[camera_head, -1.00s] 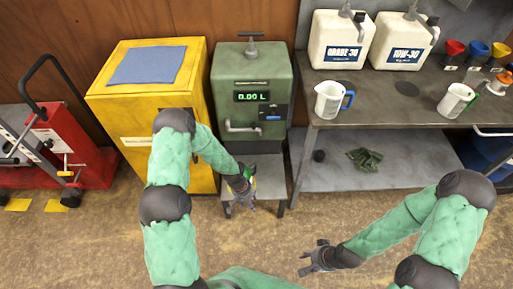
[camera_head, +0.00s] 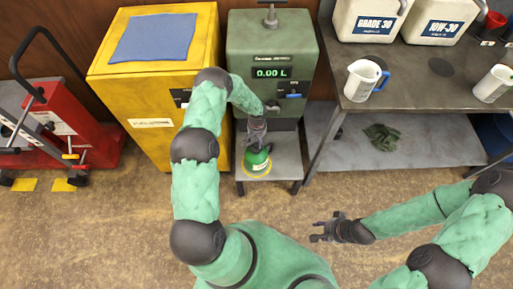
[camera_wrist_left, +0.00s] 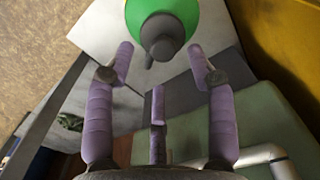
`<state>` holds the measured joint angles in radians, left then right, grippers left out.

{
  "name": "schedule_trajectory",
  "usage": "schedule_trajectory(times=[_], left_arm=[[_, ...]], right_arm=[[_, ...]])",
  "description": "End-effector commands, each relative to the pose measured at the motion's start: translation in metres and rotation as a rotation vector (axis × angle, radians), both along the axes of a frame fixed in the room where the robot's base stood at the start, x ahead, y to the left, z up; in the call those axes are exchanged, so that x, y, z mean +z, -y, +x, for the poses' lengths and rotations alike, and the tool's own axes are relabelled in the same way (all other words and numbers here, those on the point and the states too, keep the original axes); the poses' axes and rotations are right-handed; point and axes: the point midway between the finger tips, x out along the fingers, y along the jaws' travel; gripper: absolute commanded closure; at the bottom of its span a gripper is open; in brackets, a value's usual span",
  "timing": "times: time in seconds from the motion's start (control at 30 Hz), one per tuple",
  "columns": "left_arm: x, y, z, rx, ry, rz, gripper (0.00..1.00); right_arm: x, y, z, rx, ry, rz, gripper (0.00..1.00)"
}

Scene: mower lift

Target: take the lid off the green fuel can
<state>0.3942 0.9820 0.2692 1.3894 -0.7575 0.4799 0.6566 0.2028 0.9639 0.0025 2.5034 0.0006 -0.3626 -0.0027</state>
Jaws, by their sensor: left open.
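The green fuel can (camera_head: 257,161) stands on a small grey stand in front of the green dispenser. In the left wrist view the can (camera_wrist_left: 180,12) shows at the top, with a dark grey lid (camera_wrist_left: 162,38) on it. My left gripper (camera_head: 257,143) is just above and behind the can in the head view and hides part of its top. In the left wrist view my left gripper (camera_wrist_left: 160,62) has its fingers spread, with the lid just beyond the fingertips. It holds nothing. My right gripper (camera_head: 318,230) is over the floor at the right, away from the can, with its fingers apart and empty.
The green dispenser (camera_head: 272,50) reads 0.00 L. The small stand (camera_head: 283,160) has free room beside the can. A yellow cabinet (camera_head: 148,90) stands left, a workbench (camera_head: 420,85) with a white jug (camera_head: 361,80) right. A rag (camera_head: 382,137) lies on the lower shelf.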

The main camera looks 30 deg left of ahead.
Motion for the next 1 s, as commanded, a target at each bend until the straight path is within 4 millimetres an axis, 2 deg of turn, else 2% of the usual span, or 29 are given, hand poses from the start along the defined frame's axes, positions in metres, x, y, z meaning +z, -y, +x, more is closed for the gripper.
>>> schedule_trajectory(times=[0.33,0.67,0.7,0.87,1.0], left_arm=[[-0.045,-0.004,-0.001,0.000,-0.002,-0.001,0.45],[-0.051,-0.004,0.000,0.001,0.001,0.000,0.45],[-0.051,-0.004,0.000,0.000,0.000,-0.001,0.47],[-0.051,-0.004,0.000,0.000,0.000,-0.001,0.93],[-0.051,-0.004,0.000,0.000,0.000,-0.001,0.95]], right_arm=[[-0.020,0.000,0.000,0.000,0.000,0.000,0.60],[-0.021,0.000,0.000,0.000,0.000,0.000,0.60],[-0.021,0.000,0.000,0.000,0.000,0.000,0.60],[-0.021,0.000,0.000,0.000,0.000,0.000,0.60],[-0.021,0.000,0.000,0.000,0.000,0.000,0.60]])
